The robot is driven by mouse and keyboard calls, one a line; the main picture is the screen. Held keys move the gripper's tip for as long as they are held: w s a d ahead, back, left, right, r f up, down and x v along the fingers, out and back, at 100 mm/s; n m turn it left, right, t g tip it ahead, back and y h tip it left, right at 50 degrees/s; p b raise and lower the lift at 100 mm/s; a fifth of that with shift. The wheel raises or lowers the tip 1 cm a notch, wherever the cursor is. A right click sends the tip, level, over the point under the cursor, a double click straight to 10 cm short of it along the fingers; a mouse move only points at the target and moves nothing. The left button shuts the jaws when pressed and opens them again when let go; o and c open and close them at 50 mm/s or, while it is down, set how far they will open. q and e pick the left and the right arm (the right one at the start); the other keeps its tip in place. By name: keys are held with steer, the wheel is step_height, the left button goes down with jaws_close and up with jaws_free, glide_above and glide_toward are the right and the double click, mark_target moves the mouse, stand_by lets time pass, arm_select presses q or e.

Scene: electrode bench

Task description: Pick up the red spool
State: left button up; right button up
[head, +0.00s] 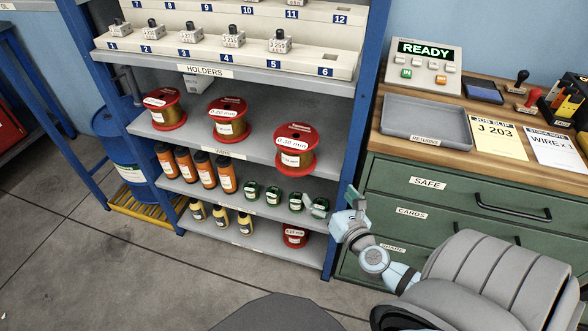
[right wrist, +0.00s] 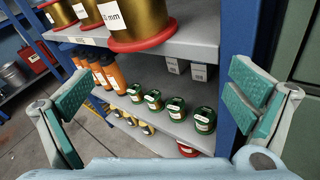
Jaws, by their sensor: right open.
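Three spools with red flanges and gold-brown wire, the left one (head: 165,108), the middle one (head: 229,121) and the right one (head: 295,149), stand on the middle shelf. A smaller red spool (head: 295,236) with a white label sits on the bottom shelf at the right. In the right wrist view a bit of this small red spool (right wrist: 188,150) shows below the green spools, mostly hidden by the shelf. My right gripper (head: 335,202) is open and empty in front of the rack's right side, apart from the spools. My left gripper is out of view.
Several green spools (head: 273,195) and orange bottles (head: 205,168) share the shelf above the small red spool. The blue rack post (head: 352,130) and the green drawer cabinet (head: 440,185) are close to my right arm.

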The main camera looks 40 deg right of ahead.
mark_target(303, 159)
steer(key=w+r+n, duration=0.1)
steer(key=w, duration=0.1)
steer(key=w+r+n+t, duration=0.1)
steer(key=w, duration=0.2)
steer(key=w+r+n+t, duration=0.1)
steer(key=w+r, duration=0.1)
steer(key=w, duration=0.1)
steer(key=shift+a+n+y, duration=0.25)
steer(key=shift+n+y, duration=0.05)
steer(key=shift+y, duration=0.1)
steer(key=x, duration=0.3)
steer(key=shift+w+d+f, duration=0.1)
steer(key=shift+f, duration=0.1)
steer(key=shift+w+d+r, duration=0.1)
steer(key=shift+w+r, duration=0.1)
steer(key=shift+r, duration=0.05)
steer(key=x, duration=0.4)
steer(key=shift+w+d+r+b, duration=0.15)
steer(key=shift+r+b, duration=0.1)
steer(key=shift+b, duration=0.1)
steer(key=shift+w, duration=0.3)
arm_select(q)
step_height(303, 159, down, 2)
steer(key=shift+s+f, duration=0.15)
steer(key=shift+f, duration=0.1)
arm_select(e)
steer(key=shift+s, duration=0.1)
steer(key=shift+c, duration=0.2)
